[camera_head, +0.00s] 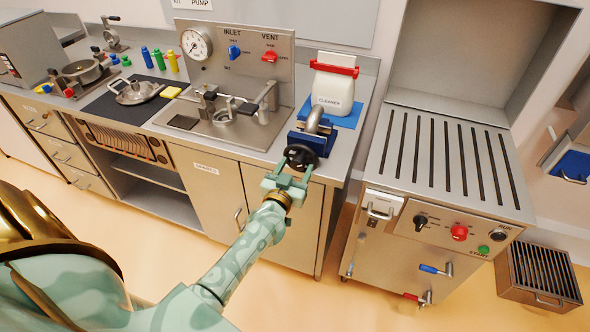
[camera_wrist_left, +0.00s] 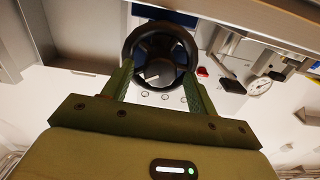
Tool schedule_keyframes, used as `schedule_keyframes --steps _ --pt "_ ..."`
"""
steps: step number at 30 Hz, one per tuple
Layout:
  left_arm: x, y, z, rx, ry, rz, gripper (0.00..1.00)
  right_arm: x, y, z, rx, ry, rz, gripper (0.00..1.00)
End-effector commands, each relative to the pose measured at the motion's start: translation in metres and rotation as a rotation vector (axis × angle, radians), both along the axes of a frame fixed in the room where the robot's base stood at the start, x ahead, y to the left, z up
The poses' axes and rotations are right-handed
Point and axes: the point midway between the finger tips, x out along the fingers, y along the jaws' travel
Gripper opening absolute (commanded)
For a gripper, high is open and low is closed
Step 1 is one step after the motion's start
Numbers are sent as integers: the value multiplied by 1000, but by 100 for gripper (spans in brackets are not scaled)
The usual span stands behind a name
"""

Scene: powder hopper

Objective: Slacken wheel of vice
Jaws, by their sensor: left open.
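The blue vice (camera_head: 318,138) stands at the right front corner of the counter, with a grey piece standing up in its jaws. Its black handwheel (camera_head: 300,155) faces the front of the counter. My left gripper (camera_head: 288,176) is in front of the wheel, its fingers pointing up at it. In the left wrist view the wheel (camera_wrist_left: 160,35) shows as a round rim with spokes, and the open fingers of my left gripper (camera_wrist_left: 158,85) stand at either side of its near part. I cannot tell whether they touch the rim. My right gripper is not in view.
A sink panel with a gauge (camera_head: 195,42) is to the left. A slotted machine (camera_head: 440,160) stands to the right across a narrow gap.

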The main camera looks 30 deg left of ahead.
Motion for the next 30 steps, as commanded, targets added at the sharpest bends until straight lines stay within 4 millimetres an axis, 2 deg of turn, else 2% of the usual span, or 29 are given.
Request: schedule_keyframes --steps 3,6,8,20,30 --pt "0 0 0 1 0 0 55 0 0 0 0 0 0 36" --pt "0 0 0 1 0 0 28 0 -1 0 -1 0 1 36" --pt "0 0 0 1 0 0 13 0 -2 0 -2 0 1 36" --pt "-1 0 1 -52 -13 -1 13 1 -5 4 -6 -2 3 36" --pt "0 0 2 -289 -71 -2 14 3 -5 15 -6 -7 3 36"
